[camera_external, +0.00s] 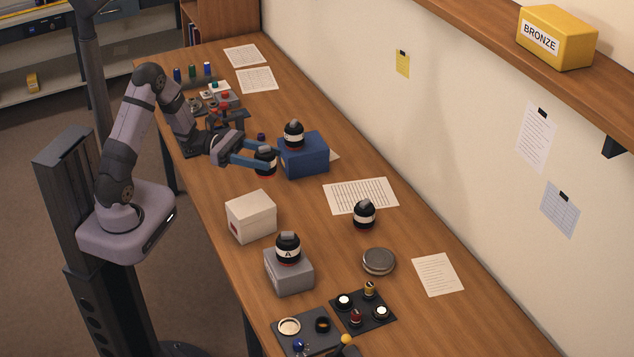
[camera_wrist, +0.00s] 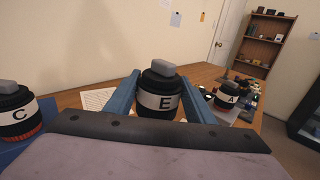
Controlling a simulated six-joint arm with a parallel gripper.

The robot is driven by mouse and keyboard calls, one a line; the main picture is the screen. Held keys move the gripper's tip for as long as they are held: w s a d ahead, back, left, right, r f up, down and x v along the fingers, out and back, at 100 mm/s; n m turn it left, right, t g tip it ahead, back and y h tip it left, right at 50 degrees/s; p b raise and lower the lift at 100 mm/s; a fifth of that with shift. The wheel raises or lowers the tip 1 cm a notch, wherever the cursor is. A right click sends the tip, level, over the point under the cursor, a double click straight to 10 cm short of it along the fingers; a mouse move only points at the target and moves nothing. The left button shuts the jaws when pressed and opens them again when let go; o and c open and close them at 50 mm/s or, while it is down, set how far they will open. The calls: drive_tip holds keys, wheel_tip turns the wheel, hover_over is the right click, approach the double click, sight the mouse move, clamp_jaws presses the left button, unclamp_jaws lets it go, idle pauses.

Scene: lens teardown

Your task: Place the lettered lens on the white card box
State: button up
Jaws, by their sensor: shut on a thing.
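My gripper (camera_external: 271,160) is shut on a black lens with a white band (camera_external: 264,160), held up above the table beside the blue box. In the wrist view this lens (camera_wrist: 159,100) stands upright between my blue fingers and its band reads E. The white card box (camera_external: 251,217) stands on the table, nearer the camera than my gripper, with nothing on its top. I cannot make it out in the wrist view. A lens lettered A (camera_external: 288,248) sits on the grey box (camera_external: 289,277). A lens lettered C (camera_wrist: 15,112) sits on the blue box (camera_external: 308,160).
Another black lens (camera_external: 364,214) stands on the table by a printed sheet (camera_external: 345,194). A round grey disc (camera_external: 378,261) and dark trays (camera_external: 363,312) of small parts lie nearer the camera. More small parts crowd the far end. Bare table lies between the blue and white boxes.

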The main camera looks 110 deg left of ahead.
drive_tip(key=s+d+r+m+g+h, duration=0.1)
drive_tip(key=d+r+m+h, duration=0.4)
drive_tip(key=d, duration=0.4)
drive_tip(key=n, duration=0.1)
hover_over(250, 204)
drive_tip(key=shift+h, duration=0.4)
drive_tip(key=shift+a+f, duration=0.1)
drive_tip(key=shift+f, duration=4.45)
drive_tip(key=shift+f, duration=0.35)
drive_tip(key=shift+s+f+b, duration=0.1)
drive_tip(key=shift+f+b, duration=0.2)
drive_tip(key=shift+f, duration=0.05)
drive_tip(key=o, duration=1.3)
drive_tip(key=shift+f, duration=0.1)
drive_tip(key=shift+o, duration=1)
